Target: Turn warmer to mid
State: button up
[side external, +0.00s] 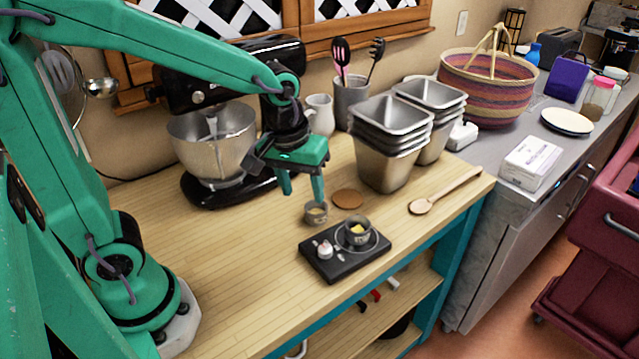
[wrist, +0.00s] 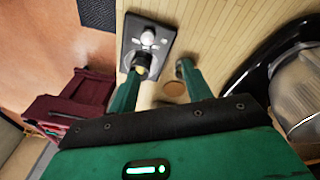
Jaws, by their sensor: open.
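The warmer (side external: 336,271) is a small black plate near the front edge of the wooden counter. Its white knob (side external: 325,250) is on the left part, with small pale marks around it; its setting is too small to read. My gripper (side external: 302,191) is open and empty, pointing down above the counter, behind and left of the warmer. In the wrist view, my gripper (wrist: 163,84) has its fingers apart, with the warmer (wrist: 131,42) and knob (wrist: 149,37) beyond them.
A wooden spoon (side external: 445,192) lies to the right. The stand mixer (side external: 225,140) and stacked metal pans (side external: 385,160) stand behind. Counter left of the warmer is clear.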

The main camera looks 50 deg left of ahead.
aim_at(325, 249)
jog(key=w+d+f+n, duration=0.1)
jog(key=f, duration=0.1)
jog(key=w+d+f+g, duration=0.1)
jog(key=f, duration=0.1)
jog(key=w+d+f+n+g, duration=0.1)
jog(key=f, duration=0.2)
jog(key=shift+w+n, duration=0.15)
jog(key=shift+n, duration=0.15)
jog(key=shift+f, duration=3.85)
jog(key=c, duration=1)
